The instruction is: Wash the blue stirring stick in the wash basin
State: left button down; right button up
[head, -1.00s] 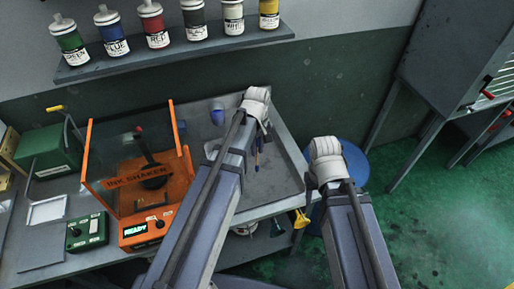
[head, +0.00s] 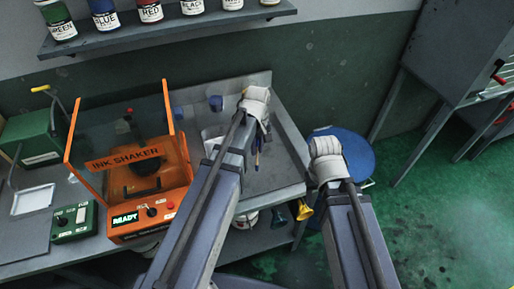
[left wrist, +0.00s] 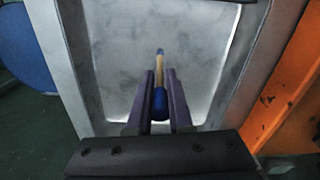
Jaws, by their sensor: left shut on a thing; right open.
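My left gripper (left wrist: 161,80) is shut on the blue stirring stick (left wrist: 159,68). In the left wrist view the stick has blue ends and a pale wooden middle, and it points away from me between the fingers. In the head view the stick (head: 257,154) shows partly below my left wrist. The grey metal wash basin (head: 286,160) lies beneath; its floor and rim (left wrist: 225,45) fill the middle of the left wrist view. I cannot tell whether the stick touches the basin. My right gripper (head: 327,160) is open, right of the basin, with its fingers mostly hidden.
The orange ink shaker (head: 140,180) stands left of the basin, with a green control box (head: 75,222) beside it. Ink bottles line the wall shelf (head: 190,24).

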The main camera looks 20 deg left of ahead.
aim_at(257, 156)
pick_arm(q)
jog(key=shift+f+b, duration=2.05)
jog(key=shift+f, duration=0.4)
jog(key=shift+r, duration=0.15)
notch_tip(257, 156, up, 12)
jog(key=p, duration=1.1)
jog(key=shift+f+p, duration=0.25)
jog(key=shift+p, duration=0.15)
jog(key=shift+r, duration=0.1)
dwell(1.9)
notch_tip(257, 156, up, 4)
jog(key=p, duration=0.4)
dwell(0.4)
